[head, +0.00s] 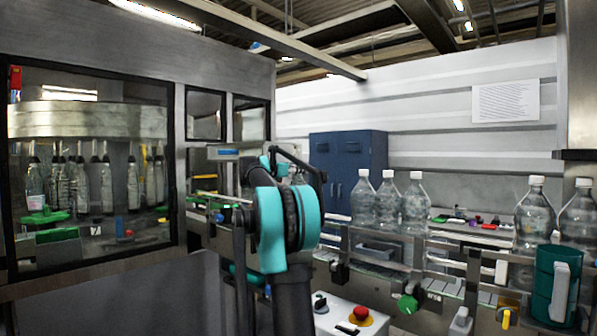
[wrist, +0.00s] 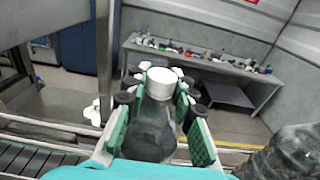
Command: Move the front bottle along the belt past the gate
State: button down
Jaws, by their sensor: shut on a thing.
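A clear bottle with a white cap (wrist: 155,132) stands in the middle of the wrist view. My gripper (wrist: 160,96) is shut on it, with its teal and black fingers on both sides below the cap. In the head view my teal and black arm covers the gripper and most of the held bottle. Three capped bottles (head: 388,203) stand close together on the belt, right of my arm. The belt (wrist: 40,158) shows as dark slats at lower left in the wrist view. I cannot make out the gate for certain.
A vertical metal post (wrist: 104,70) stands left of the held bottle. Two larger-looking bottles (head: 535,216) stand at the right, and a bottle (wrist: 285,155) is close at lower right in the wrist view. A glazed machine (head: 90,150) fills the left. Metal rails run along the belt.

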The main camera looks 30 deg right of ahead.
jog(key=c, duration=1.2)
grip_release()
jog(key=shift+a, duration=0.1)
